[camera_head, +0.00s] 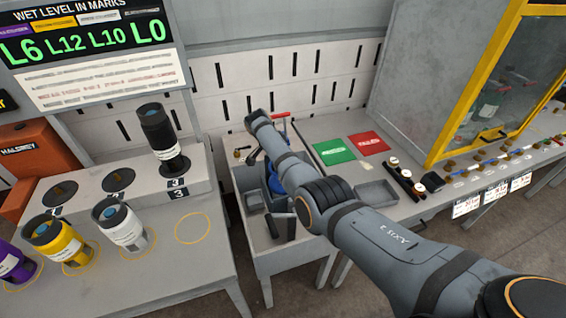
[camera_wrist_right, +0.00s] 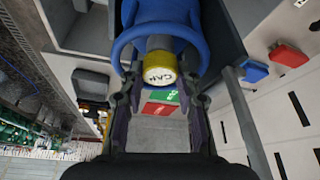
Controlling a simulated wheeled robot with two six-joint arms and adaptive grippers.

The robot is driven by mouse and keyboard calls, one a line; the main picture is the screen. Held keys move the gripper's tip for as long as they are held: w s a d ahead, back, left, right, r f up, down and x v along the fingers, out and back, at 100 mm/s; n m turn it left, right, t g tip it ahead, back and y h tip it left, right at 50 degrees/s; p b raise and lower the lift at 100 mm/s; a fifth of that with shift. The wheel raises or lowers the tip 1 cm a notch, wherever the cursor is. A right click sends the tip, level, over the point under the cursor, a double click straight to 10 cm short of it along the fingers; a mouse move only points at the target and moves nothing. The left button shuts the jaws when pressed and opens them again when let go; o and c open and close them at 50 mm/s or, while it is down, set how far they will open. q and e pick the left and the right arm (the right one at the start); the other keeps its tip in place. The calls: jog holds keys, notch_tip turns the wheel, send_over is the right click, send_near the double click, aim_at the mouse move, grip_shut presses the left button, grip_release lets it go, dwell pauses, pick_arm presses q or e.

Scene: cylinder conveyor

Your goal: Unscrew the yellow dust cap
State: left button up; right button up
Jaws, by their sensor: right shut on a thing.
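The yellow dust cap (camera_wrist_right: 160,74), marked "CAP", sits on the blue body (camera_wrist_right: 175,22) in the right wrist view, inside a blue ring. My right gripper (camera_wrist_right: 161,84) has a fingertip on each side of the cap and is shut on it. In the head view my right arm reaches from the lower right to the grey sink-like station, where the blue body (camera_head: 274,180) shows partly behind the arm. The cap is hidden there. My left gripper is not in view.
A black cylinder (camera_head: 159,134) stands on the left rack, with yellow (camera_head: 62,243), white (camera_head: 122,228) and purple cylinders in front. A green mat (camera_head: 334,150), a red mat (camera_head: 368,142) and a grey tray (camera_head: 376,193) lie on the right bench beside a yellow-framed cabinet (camera_head: 484,100).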

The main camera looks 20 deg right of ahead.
grip_shut()
jog(key=n+p, duration=0.1)
jog(key=p, duration=0.2)
jog(key=n+t+p, duration=0.1)
jog(key=n+p, duration=0.1)
jog(key=p, duration=0.1)
jog(key=n+y+p, duration=0.1)
jog(key=n+p, duration=0.1)
jog(key=p, duration=0.1)
jog(key=shift+s+r+t, duration=0.1)
jog(key=shift+r+t, duration=0.2)
jog(key=shift+r, duration=0.05)
jog(key=shift+f+n+p, duration=0.2)
jog(key=shift+n+p, duration=0.15)
jog(key=shift+n, duration=0.05)
jog(key=shift+f, duration=0.2)
jog(key=n+p, duration=0.1)
jog(key=p, duration=0.1)
jog(key=r+n+y+p, duration=0.1)
jog(key=n, duration=0.1)
jog(key=shift+t+p, duration=0.35)
jog(key=shift+t, duration=0.05)
jog(key=shift+f+n+y+p, duration=0.15)
jog(key=shift+n+y+p, duration=0.2)
jog(key=shift+n, duration=0.35)
jog(key=shift+f+n+t+y, duration=0.25)
jog(key=shift+n+t, duration=0.05)
jog(key=shift+n, duration=0.6)
